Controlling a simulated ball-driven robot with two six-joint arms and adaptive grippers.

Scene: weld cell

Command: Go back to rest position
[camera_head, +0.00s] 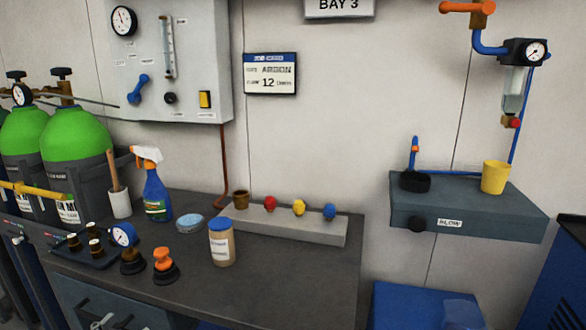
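Neither of my grippers shows in the head camera view, and no part of my arms is clearly in view. The task names no object. The dark workbench (310,280) stands in front of me with items on it. A grey block (280,224) on it carries a brown cup and red, yellow and blue knobs in a row. A jar with a blue lid (222,243) stands upright in front of the block.
Green gas cylinders (75,140) stand at the left. A spray bottle (155,187), a gauge (123,236) and an orange-topped plug (164,262) are on the bench. A wall shelf (465,212) at right holds a yellow cup (495,177). The bench's front right is clear.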

